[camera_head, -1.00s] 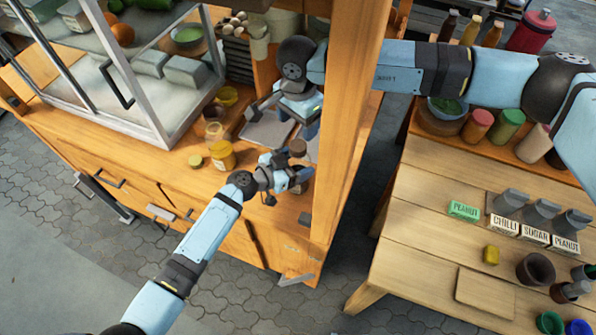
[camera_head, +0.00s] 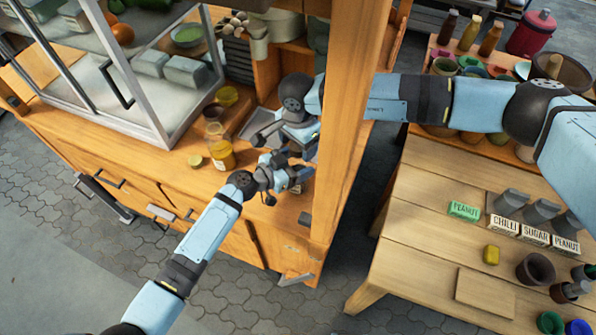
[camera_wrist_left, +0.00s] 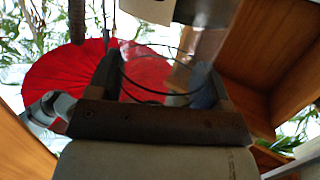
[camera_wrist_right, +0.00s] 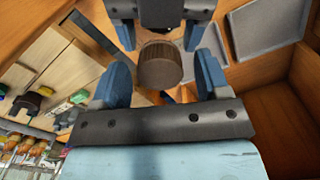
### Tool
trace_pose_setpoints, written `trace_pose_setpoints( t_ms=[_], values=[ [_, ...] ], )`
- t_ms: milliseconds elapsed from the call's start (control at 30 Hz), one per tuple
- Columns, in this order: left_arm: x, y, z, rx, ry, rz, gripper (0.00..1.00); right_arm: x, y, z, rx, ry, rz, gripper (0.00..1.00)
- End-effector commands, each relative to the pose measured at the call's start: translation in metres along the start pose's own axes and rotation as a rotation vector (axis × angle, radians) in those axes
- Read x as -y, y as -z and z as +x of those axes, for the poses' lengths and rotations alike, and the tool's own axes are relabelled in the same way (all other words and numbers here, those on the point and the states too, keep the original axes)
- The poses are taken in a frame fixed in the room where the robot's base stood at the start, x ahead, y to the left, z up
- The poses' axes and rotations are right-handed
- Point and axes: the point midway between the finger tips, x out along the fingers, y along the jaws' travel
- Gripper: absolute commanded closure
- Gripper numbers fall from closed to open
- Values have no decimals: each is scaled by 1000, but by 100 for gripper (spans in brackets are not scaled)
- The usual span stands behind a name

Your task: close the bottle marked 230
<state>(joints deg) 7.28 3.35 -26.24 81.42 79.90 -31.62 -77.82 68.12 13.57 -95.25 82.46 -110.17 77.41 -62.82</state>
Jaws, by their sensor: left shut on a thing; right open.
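A clear glass bottle (camera_wrist_left: 160,75) stands between the fingers of my left gripper (camera_head: 287,172), which is shut on it above the counter's right end. Its marking cannot be read. A brown round lid (camera_wrist_right: 160,66) shows in the right wrist view, between the two blue fingers of my right gripper (camera_head: 284,138) with gaps on both sides. My right gripper is open, just above my left gripper, and hides the lid in the head view. Whether the lid sits on the bottle's mouth cannot be told.
A wooden post (camera_head: 350,130) stands close right of both grippers. A jar with yellow contents (camera_head: 222,155) and a loose yellowish lid (camera_head: 195,161) are on the counter (camera_head: 150,165) to the left. A glass case (camera_head: 130,75) stands behind them. A grey tray (camera_wrist_right: 268,40) lies near my right gripper.

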Motion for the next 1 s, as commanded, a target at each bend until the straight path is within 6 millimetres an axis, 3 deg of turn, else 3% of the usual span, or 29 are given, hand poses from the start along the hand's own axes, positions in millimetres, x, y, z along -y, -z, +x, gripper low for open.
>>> trace_pose_setpoints(
  t_ms=[300, 500, 533, 967, 1000],
  values=[
    [0, 0, 0, 0, 0, 0, 94, 0, 0, 2, 0, 0, 0, 31],
    [0, 0, 0, 0, 0, 0, 94, 0, 0, 2, 0, 0, 0, 77],
    [0, 0, 0, 0, 0, 0, 94, 0, 0, 2, 0, 0, 0, 80],
    [0, 0, 0, 0, 0, 0, 94, 0, 0, 2, -1, -1, 159, 81],
    [0, 0, 0, 0, 0, 0, 94, 0, 0, 2, -1, -1, 158, 50]
  ],
)
